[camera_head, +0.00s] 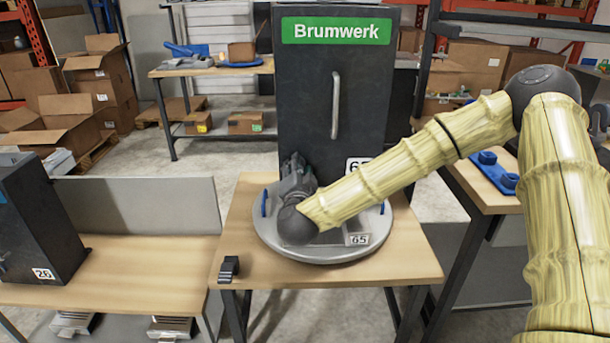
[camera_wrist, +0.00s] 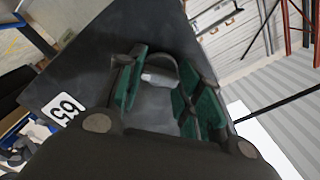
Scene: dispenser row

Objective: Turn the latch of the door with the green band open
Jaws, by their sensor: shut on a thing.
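The dark cabinet door (camera_head: 305,120) with the green band (camera_head: 336,31) reading "Brumwerk" stands upright on a round grey turntable, with a vertical light handle (camera_head: 335,105) on its front. My gripper (camera_head: 295,166) is at the door's lower left, below the handle. In the wrist view my gripper (camera_wrist: 160,88) has its green-padded fingers on both sides of a small grey latch (camera_wrist: 160,74) on the dark door face, and is shut on it. In the head view my gripper and arm hide the latch, so its angle cannot be told there.
The round turntable (camera_head: 268,220) has blue grips and a "65" label. A small black block (camera_head: 229,267) lies on the table's front left. Another dark cabinet (camera_head: 35,215) labelled "26" stands on the left table. Blue parts (camera_head: 490,165) lie on the right table.

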